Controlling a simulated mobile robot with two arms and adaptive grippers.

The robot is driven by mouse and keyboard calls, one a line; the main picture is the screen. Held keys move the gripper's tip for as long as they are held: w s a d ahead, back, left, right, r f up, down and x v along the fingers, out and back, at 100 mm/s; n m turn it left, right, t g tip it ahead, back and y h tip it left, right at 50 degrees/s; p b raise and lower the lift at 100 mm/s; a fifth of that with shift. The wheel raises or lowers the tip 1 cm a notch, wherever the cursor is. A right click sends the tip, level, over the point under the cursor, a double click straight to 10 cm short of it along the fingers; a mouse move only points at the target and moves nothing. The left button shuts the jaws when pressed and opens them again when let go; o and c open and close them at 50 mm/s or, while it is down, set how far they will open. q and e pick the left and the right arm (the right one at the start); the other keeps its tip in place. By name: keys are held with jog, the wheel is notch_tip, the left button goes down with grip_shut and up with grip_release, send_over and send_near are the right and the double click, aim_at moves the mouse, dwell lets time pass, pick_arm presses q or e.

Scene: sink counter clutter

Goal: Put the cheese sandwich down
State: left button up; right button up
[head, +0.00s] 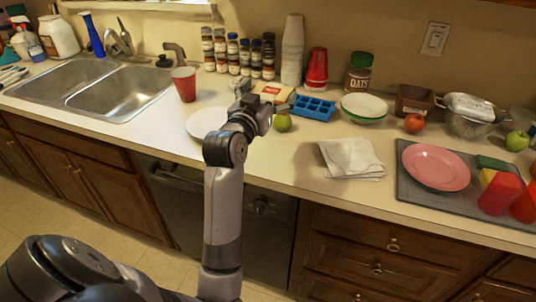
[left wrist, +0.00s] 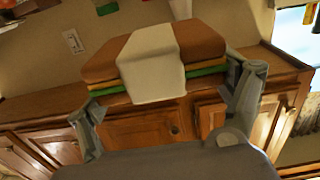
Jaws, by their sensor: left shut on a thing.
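The cheese sandwich (left wrist: 205,42) shows in the left wrist view, with brown bread, a green layer, a thin orange-yellow layer and a white band wrapped around its middle. My left gripper (left wrist: 168,100) is shut on it, one finger at each end. In the head view my left gripper (head: 256,98) is over the counter, near the white plate (head: 203,122) and the green apple (head: 282,122). The gripper and arm partly hide that plate. In the head view I cannot clearly tell the sandwich from the small things behind the gripper. My right gripper is not in view.
A blue ice tray (head: 314,108), a bowl (head: 364,107) and a folded white cloth (head: 350,158) lie to the right. A red cup (head: 184,84) stands by the sink (head: 117,96). A pink plate (head: 436,167) is on a grey mat. Bare counter lies before the cloth.

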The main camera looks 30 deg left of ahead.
pick_arm(q)
jog(key=shift+w+a+r, duration=0.15)
jog(key=shift+a+r, duration=0.2)
jog(key=shift+r, duration=0.25)
jog(key=shift+w+a+r, duration=0.15)
jog(key=shift+a+r, duration=0.2)
jog(key=shift+r, duration=0.25)
notch_tip(320, 180, down, 17)
jog(key=shift+r+b, duration=0.2)
jog(key=shift+b, duration=0.3)
jog(key=shift+f, duration=1.6)
jog(key=shift+f, duration=0.1)
jog(key=o, duration=1.1)
jog(key=shift+c, duration=0.2)
